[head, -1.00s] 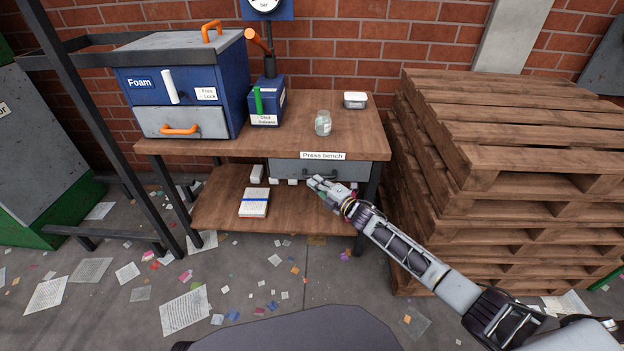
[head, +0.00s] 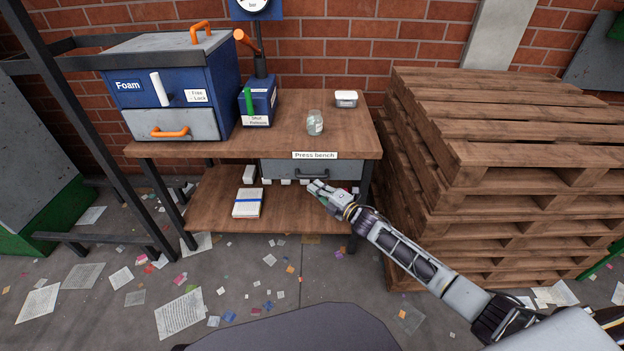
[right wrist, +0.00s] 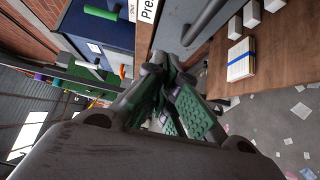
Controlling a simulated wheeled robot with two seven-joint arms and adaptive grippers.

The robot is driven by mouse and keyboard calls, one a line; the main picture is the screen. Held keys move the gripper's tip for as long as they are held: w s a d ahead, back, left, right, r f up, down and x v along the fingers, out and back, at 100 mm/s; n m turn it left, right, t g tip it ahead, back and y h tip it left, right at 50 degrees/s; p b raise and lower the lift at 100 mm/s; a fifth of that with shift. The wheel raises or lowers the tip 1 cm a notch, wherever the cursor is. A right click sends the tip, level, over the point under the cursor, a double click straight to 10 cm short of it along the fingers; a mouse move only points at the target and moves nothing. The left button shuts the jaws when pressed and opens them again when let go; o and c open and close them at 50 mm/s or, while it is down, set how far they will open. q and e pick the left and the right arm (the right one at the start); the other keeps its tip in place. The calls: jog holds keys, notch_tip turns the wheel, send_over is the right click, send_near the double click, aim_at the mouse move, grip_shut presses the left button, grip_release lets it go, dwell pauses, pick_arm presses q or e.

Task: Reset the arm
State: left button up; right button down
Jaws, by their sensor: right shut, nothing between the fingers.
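My right arm reaches in from the lower right of the head view. Its gripper (head: 316,188) is shut and empty, in front of the press bench (head: 350,150), just below the grey drawer (head: 283,170) with its dark handle. The drawer looks shut. In the right wrist view the green-padded fingers (right wrist: 168,100) are together, with the drawer (right wrist: 180,30) beyond them. Whether the fingertips touch anything is hard to tell. My left gripper is not in view.
A glass jar (head: 315,122) and a small lidded tub (head: 346,98) stand on the bench top. The blue foam press (head: 222,85) is at its left. A bundle of white sheets (head: 247,208) lies on the lower shelf. Stacked pallets (head: 480,140) stand close on the right. Paper scraps litter the floor.

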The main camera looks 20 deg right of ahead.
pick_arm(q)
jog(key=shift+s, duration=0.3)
